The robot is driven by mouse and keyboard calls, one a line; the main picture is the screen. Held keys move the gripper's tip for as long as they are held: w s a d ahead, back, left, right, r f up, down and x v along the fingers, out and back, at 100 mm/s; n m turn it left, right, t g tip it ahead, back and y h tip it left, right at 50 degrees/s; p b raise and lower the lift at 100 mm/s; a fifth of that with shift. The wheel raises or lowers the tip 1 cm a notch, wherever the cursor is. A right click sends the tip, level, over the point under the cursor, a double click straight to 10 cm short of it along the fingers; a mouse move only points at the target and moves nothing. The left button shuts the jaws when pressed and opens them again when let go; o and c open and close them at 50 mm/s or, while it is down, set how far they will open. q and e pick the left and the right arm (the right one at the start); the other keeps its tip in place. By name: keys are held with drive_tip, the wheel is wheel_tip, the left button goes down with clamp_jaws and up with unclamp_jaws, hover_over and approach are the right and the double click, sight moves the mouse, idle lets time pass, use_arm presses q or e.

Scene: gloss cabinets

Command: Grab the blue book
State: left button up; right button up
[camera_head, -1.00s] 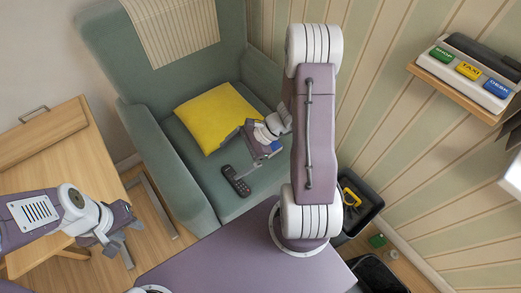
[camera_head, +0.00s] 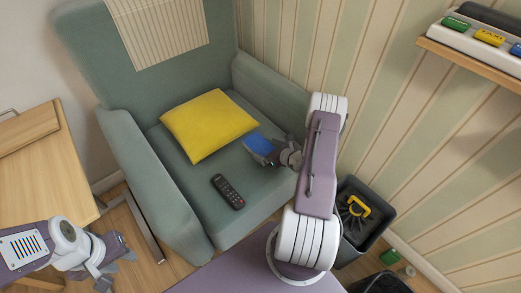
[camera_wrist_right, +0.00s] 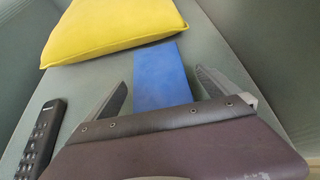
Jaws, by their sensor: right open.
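The blue book (camera_head: 258,144) lies on the seat of the green armchair, right of the yellow cushion. In the right wrist view the book (camera_wrist_right: 162,62) stretches away between my two fingers. My right gripper (camera_head: 272,153) is open at the book's near part, one finger on each side; it also shows in the right wrist view (camera_wrist_right: 161,80). I cannot tell whether the fingers touch the book. My left gripper (camera_head: 112,272) is at the lower left with its fingers spread, away from the book and apparently empty.
The yellow cushion (camera_head: 208,124) and a black remote (camera_head: 228,192) lie on the armchair (camera_head: 165,170). A wooden desk (camera_head: 40,165) is at the left. A dark bin (camera_head: 347,245) stands right of my right arm. A wall shelf (camera_head: 470,62) holds coloured labelled items.

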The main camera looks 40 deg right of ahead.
sight(261, 147)
drive_tip(key=b+x, duration=0.1)
drive_tip(key=x, duration=0.3)
drive_tip(key=shift+a+f, duration=0.1)
drive_tip(key=shift+f, duration=0.15)
use_arm(q)
wheel_tip(261, 147, down, 2)
use_arm(e)
drive_tip(key=shift+r, duration=0.1)
